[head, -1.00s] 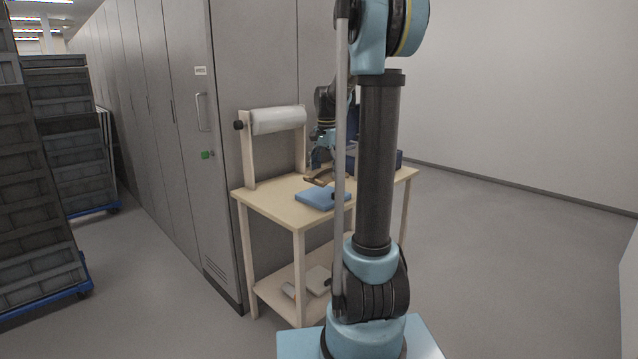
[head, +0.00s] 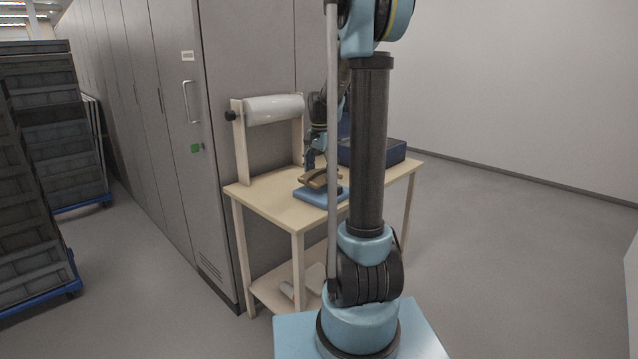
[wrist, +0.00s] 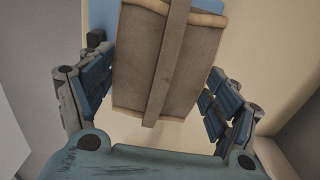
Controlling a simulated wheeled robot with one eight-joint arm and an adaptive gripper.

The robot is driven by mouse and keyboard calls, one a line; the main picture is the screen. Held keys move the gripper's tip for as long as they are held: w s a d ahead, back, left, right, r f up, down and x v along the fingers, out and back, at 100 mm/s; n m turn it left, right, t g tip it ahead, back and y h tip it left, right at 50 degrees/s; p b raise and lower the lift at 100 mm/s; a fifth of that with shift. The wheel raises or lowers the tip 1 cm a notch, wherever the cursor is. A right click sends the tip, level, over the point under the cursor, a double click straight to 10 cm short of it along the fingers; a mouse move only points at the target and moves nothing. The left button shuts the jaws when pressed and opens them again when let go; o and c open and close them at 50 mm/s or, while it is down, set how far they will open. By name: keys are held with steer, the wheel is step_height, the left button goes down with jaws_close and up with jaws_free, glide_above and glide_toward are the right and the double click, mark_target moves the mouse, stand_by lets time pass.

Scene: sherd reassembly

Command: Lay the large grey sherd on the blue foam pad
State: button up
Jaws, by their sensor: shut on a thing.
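The large sherd (wrist: 170,60) is a grey-brown curved slab with tan edges and a raised strip down its middle. In the wrist view it sits between the two fingers of my gripper (wrist: 163,70), which is shut on it. In the head view the sherd (head: 313,180) is over the blue foam pad (head: 312,197), with my gripper (head: 314,160) above it. I cannot tell whether the sherd touches the pad. Part of the pad also shows behind the sherd in the wrist view (wrist: 101,18). My arm hides the pad's right end in the head view.
The pad lies on a light wooden table (head: 262,199). A dark blue box (head: 392,152) stands at the table's back right, and a white roll (head: 274,108) hangs on a wooden stand at the back left. Grey cabinets (head: 245,60) stand behind. The table's left part is clear.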

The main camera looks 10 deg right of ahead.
mark_target(321, 174)
steer(key=shift+s+f, duration=0.1)
steer(key=shift+f, duration=1.9)
steer(key=o, duration=1.2)
steer(key=shift+o, duration=0.2)
steer(key=shift+d, duration=0.1)
